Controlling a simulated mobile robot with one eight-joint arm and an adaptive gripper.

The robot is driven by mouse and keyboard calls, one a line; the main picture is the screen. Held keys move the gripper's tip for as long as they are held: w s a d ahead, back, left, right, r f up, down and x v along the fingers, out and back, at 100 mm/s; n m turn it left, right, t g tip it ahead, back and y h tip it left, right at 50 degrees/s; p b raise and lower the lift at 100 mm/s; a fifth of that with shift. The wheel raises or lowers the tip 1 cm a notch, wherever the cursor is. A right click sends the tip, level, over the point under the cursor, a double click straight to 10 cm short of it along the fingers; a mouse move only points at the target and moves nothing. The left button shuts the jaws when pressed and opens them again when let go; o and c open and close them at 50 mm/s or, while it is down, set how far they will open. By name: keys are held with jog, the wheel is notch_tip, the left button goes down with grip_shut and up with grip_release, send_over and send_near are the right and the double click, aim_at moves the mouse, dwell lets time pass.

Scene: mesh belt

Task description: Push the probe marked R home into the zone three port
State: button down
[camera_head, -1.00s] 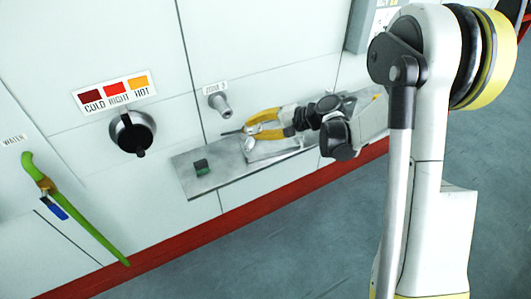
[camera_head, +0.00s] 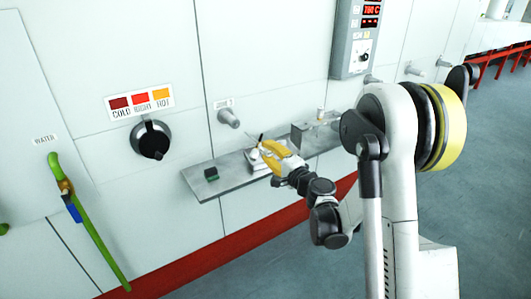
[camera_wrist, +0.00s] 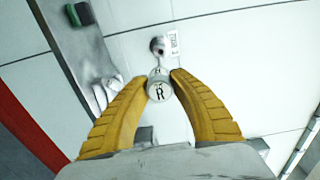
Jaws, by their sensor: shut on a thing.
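My gripper (camera_wrist: 160,80) has two yellow ribbed fingers and is shut on a round-headed probe marked R (camera_wrist: 159,90). In the head view my gripper (camera_head: 266,153) is over the wall shelf, with a thin tip sticking out toward the wall. The zone three port (camera_head: 229,118) is a short grey tube on the wall under a small ZONE 3 label (camera_head: 224,104). In the wrist view the port (camera_wrist: 158,46) lies just beyond the probe's head.
A control panel (camera_head: 352,40) is at the upper right.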

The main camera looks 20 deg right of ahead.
aim_at(258, 142)
jog(key=shift+s+b, duration=0.1)
jog(key=shift+b, duration=0.2)
jog(key=shift+x, duration=2.85)
jog(key=shift+b, duration=0.5)
jog(key=x, duration=1.1)
dwell(2.9)
jog(key=c, duration=1.1)
grip_release()
jog(key=shift+c, duration=0.2)
